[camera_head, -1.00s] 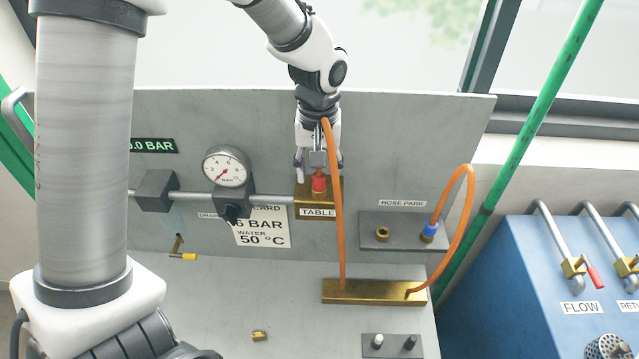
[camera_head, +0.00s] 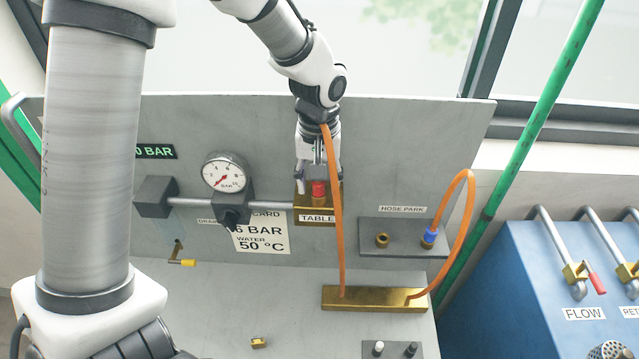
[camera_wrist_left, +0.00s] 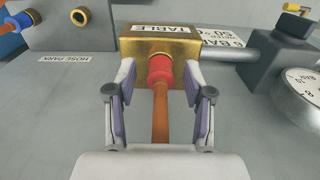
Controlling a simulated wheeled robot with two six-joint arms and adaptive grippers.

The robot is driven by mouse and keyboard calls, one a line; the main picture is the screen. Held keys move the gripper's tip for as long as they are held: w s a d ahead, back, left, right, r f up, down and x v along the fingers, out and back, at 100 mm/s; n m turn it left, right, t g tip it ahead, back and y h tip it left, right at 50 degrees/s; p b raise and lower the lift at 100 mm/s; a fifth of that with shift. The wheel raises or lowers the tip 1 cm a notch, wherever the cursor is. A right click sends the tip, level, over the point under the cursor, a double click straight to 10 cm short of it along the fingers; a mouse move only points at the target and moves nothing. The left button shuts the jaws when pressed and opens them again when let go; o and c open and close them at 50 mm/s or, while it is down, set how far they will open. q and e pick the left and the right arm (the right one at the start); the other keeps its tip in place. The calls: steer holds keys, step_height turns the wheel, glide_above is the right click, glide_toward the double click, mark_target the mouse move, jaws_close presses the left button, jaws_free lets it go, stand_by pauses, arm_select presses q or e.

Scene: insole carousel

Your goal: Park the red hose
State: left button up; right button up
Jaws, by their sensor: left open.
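The red hose's coupling (camera_head: 318,189) sits on the brass block (camera_head: 329,203) labelled TABLE, with an orange hose (camera_head: 337,240) hanging from it to a brass bar below. My left gripper (camera_head: 318,183) is open, its fingers on either side of the red coupling. The left wrist view shows the red collar (camera_wrist_left: 160,70) against the block (camera_wrist_left: 141,46), between and just beyond the parted fingertips (camera_wrist_left: 158,88). The HOSE PARK plate (camera_head: 404,248) carries a bare brass fitting (camera_head: 382,240) on the left and a blue coupling (camera_head: 430,236) on the right. My right gripper is out of view.
The pressure gauge (camera_head: 224,173) and grey pipe (camera_head: 272,205) lie left of the TABLE block. The blue hose loop (camera_head: 471,200) bulges right of the park plate. The brass bar (camera_head: 374,299) lies below. Clear panel lies between block and plate.

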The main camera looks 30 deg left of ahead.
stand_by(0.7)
arm_select(q)
jaws_close()
steer(key=shift+r+p, duration=0.95)
steer(key=shift+r, duration=2.05)
